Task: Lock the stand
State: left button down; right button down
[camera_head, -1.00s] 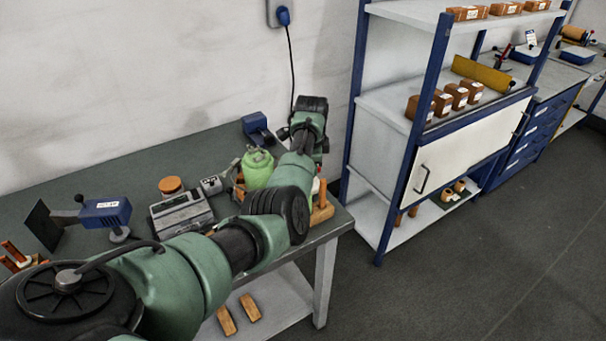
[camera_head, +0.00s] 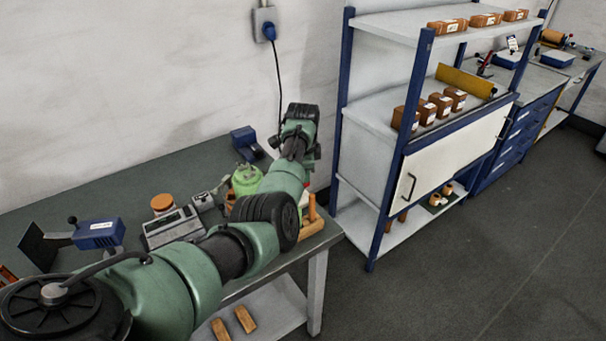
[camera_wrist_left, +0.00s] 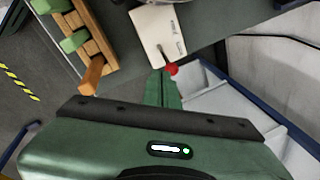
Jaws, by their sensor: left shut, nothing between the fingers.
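In the left wrist view, a cream plate (camera_wrist_left: 158,32) with small print lies on the dark bench top. A thin dark lever with a red ball knob (camera_wrist_left: 172,69) shows at its lower edge; I take this for the stand's lock, but cannot be sure. My left gripper (camera_wrist_left: 163,74) has its green fingers shut and empty, with the tips right beside the red knob; I cannot tell if they touch it. In the head view my left arm reaches over the bench, and its wrist hides the fingers and the plate. My right gripper is not in view.
A wooden rack with green handles (camera_wrist_left: 88,38) stands left of the fingers. The bench also holds a green canister (camera_head: 246,180), a scale (camera_head: 170,228), a blue device (camera_head: 98,234) and another blue block (camera_head: 246,140). A blue-framed shelf (camera_head: 392,190) stands to the right.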

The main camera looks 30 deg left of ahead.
pick_arm(q)
notch_tip(320, 180, up, 8)
jog(key=w+d+p, duration=0.1)
jog(key=d+p, duration=0.1)
jog(key=p, duration=0.4)
jog(key=shift+w+f, duration=0.2)
jog(key=shift+w, duration=0.1)
jog(key=shift+d+f, duration=0.1)
